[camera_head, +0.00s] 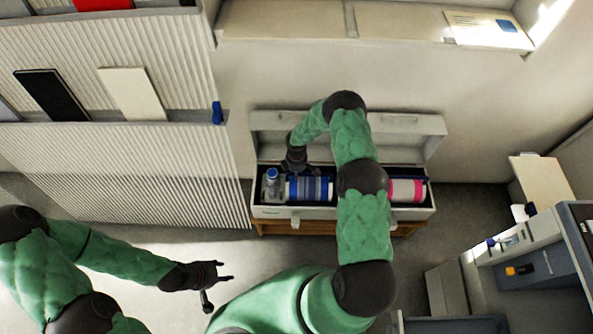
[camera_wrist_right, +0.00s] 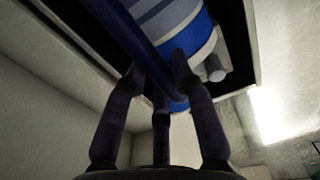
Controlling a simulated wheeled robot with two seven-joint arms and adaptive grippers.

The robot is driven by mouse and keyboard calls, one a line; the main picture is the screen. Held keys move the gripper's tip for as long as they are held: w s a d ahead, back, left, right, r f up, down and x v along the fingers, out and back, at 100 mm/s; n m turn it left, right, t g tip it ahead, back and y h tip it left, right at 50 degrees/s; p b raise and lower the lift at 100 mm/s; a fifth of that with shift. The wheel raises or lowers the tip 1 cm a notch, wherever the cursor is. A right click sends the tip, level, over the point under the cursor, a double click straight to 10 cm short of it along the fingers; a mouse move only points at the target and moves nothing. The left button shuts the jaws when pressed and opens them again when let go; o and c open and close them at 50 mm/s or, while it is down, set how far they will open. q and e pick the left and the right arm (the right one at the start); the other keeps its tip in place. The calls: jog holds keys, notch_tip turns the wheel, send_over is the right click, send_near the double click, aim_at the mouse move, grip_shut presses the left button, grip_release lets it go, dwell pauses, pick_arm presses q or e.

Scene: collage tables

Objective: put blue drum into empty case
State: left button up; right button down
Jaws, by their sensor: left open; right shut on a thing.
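The blue drum (camera_head: 312,188), with blue and grey bands, lies on its side in the left part of an open white case (camera_head: 345,212). It also shows large in the right wrist view (camera_wrist_right: 200,38). My right gripper (camera_head: 297,170) reaches down to the drum's left part and is shut on it; the fingers (camera_wrist_right: 158,75) meet its edge in the wrist view. My left gripper (camera_head: 226,272) is open and empty above the floor at lower left. My right arm hides the middle of the case.
In the case, a grey item with a blue top (camera_head: 272,178) is left of the drum and a pink-and-white drum (camera_head: 406,190) lies at right. The case's raised lid (camera_head: 415,125) stands behind. A dark-lined open box (camera_head: 398,322) is cut off at bottom right. A ribbed rack (camera_head: 120,175) stands left.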

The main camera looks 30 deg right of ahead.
jog(key=shift+w+d+f, duration=0.1)
jog(key=shift+w+f, duration=0.1)
jog(key=shift+f, duration=0.1)
jog(key=c, duration=1)
grip_release()
jog(key=shift+s+f, duration=0.1)
jog(key=shift+s, duration=0.05)
notch_tip(320, 180, up, 12)
jog(key=p, duration=0.4)
jog(key=s+a+m+y, duration=0.25)
jog(key=s+a, duration=0.25)
jog(key=a, duration=0.3)
jog(key=s+a+m+y, duration=0.1)
jog(key=s+a+m, duration=0.2)
jog(key=s+a, duration=0.3)
jog(key=s+a+m, duration=0.2)
jog(key=s+a, duration=0.1)
jog(key=s, duration=0.1)
jog(key=s+a+r+m, duration=0.1)
jog(key=s+a+m, duration=0.2)
jog(key=s, duration=0.2)
jog(key=s+a+r+m, duration=0.1)
jog(key=s+a+m, duration=0.2)
jog(key=s, duration=0.1)
jog(key=shift+s+r+m+y, duration=0.25)
jog(key=shift+s, duration=0.1)
